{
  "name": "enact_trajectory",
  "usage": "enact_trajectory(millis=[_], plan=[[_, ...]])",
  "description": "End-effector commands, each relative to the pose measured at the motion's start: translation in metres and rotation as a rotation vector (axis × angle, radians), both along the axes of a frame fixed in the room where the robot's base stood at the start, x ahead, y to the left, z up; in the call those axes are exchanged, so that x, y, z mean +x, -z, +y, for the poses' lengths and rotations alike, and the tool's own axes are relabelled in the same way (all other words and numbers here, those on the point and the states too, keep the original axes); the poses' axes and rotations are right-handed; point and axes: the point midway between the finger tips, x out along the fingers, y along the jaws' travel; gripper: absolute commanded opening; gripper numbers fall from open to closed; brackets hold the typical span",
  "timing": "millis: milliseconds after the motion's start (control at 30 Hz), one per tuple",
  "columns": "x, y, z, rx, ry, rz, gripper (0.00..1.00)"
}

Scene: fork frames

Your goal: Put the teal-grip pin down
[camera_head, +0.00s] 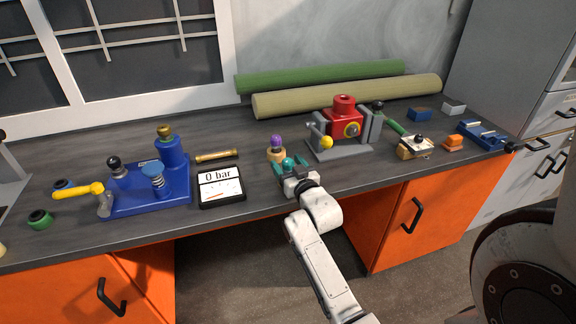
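The teal-grip pin (288,163) shows as a round teal knob between the fingers of my gripper (291,167). My gripper is at the front part of the grey worktop, and its fingers appear closed around the pin. The pin's shaft is hidden, and I cannot tell whether it touches the worktop. A purple-knobbed pin (277,141) stands upright in a tan round base (276,155), just behind and to the left of my gripper.
A gauge reading 0 bar (221,187) and a blue pump-like rig (150,186) stand to the left. A red-and-grey fixture (343,125) stands behind right. Green (320,76) and beige (345,96) rolls lie along the wall.

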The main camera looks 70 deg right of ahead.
Motion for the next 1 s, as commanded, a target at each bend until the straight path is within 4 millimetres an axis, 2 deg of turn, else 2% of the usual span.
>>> enact_trajectory(millis=[267,333,700,1000], plan=[[0.000,-0.005,0.000,-0.001,0.000,-0.001,0.69],[-0.005,-0.002,0.006,0.003,0.000,-0.001,0.69],[-0.056,-0.001,0.054,0.003,-0.002,0.002,0.69],[-0.084,-0.003,0.079,0.000,0.000,0.000,0.69]])
